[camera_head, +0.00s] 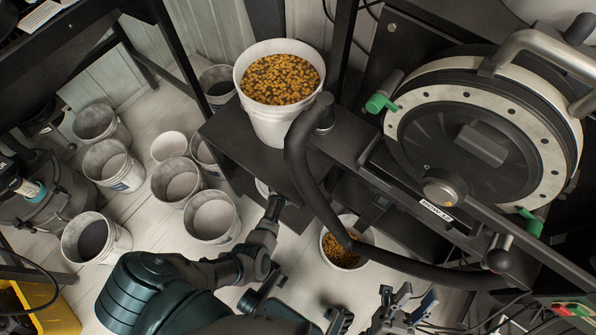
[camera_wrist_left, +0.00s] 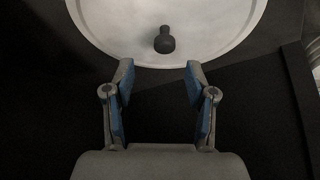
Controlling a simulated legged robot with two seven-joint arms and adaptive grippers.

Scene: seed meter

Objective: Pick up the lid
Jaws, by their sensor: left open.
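The lid (camera_wrist_left: 205,28) is a white round disc with a small black knob (camera_wrist_left: 164,41) in the left wrist view, cut off by the top edge. My left gripper (camera_wrist_left: 159,70) is open, its two blue-padded fingers apart at the lid's near rim. The knob lies beyond the fingertips, roughly midway between them, and nothing is held. I cannot tell whether the fingertips touch the lid. In the head view my left arm reaches up to the dark shelf, and its gripper is hidden there. My right gripper (camera_head: 408,299) is at the bottom, open and empty.
A white bucket of yellow-brown seeds (camera_head: 279,80) stands on the dark shelf (camera_head: 245,150). Another seed bucket (camera_head: 345,254) stands below. Several empty buckets (camera_head: 212,216) crowd the floor at left.

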